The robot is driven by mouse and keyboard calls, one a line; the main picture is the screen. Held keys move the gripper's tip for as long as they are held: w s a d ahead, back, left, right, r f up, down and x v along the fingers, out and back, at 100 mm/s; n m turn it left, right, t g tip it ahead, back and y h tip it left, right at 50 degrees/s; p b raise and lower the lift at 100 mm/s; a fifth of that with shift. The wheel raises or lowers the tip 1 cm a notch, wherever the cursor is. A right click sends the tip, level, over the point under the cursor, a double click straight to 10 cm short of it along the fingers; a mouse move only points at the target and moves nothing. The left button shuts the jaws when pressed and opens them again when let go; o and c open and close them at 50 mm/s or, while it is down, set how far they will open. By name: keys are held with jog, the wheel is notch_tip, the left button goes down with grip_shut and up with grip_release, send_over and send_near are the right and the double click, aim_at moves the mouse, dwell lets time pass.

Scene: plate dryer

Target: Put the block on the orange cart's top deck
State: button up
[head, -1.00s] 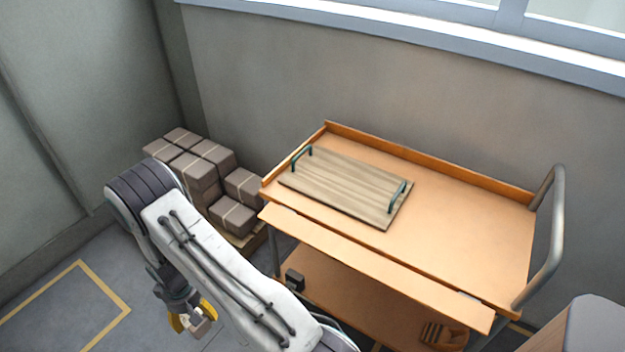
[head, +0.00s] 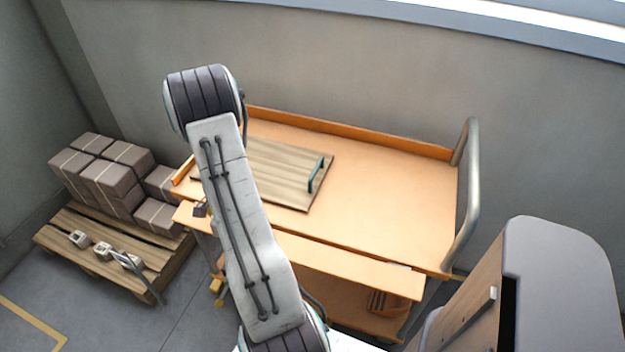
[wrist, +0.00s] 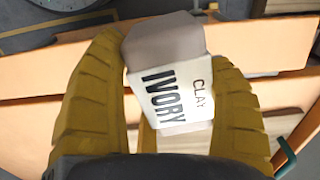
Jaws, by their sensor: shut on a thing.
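The block (wrist: 172,90) is a pale box labelled IVORY CLAY. My gripper (wrist: 165,58) is shut on it, with the yellow fingers on either side in the wrist view. In the head view my arm hides the block and most of the gripper. The orange cart's top deck (head: 385,190) is broad and flat, with a raised back edge and a lower front leaf (head: 345,262). Orange surfaces show beyond the block in the wrist view (wrist: 40,82). I cannot tell how high the block is above them.
A wooden tray (head: 290,185) with teal handles lies on the left of the deck; the right part is clear. A grey handrail (head: 472,190) rises at the right end. A pallet (head: 75,222) with grey boxes and small labelled blocks stands left.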

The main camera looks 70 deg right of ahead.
jog(key=s+d+r+m, duration=0.1)
jog(key=s+d+m, duration=0.1)
jog(key=s, duration=0.1)
jog(key=s+d+r+m+b, duration=0.1)
jog(key=s+d+m, duration=0.1)
jog(key=s+d, duration=0.1)
jog(key=s+d+r+m, duration=0.1)
jog(key=s+d+m, duration=0.1)
jog(key=s+d, duration=0.1)
jog(key=shift+s+r+m+b, duration=0.15)
jog(key=shift+s+m+b, duration=0.2)
jog(key=shift+s, duration=0.2)
jog(key=s+d+r+m+b, duration=0.1)
jog(key=s+d+r+m, duration=0.15)
jog(key=s+m, duration=0.65)
jog(key=s+d+r+m+b, duration=0.2)
jog(key=s+r+m, duration=0.2)
jog(key=s, duration=1.1)
jog(key=p, duration=0.1)
send_over(379, 208)
notch_tip(379, 208, down, 7)
jog(key=shift+r, duration=0.1)
jog(key=shift+f, duration=2.05)
jog(key=shift+f, duration=0.15)
jog(key=o, duration=1.3)
jog(key=shift+c, duration=0.2)
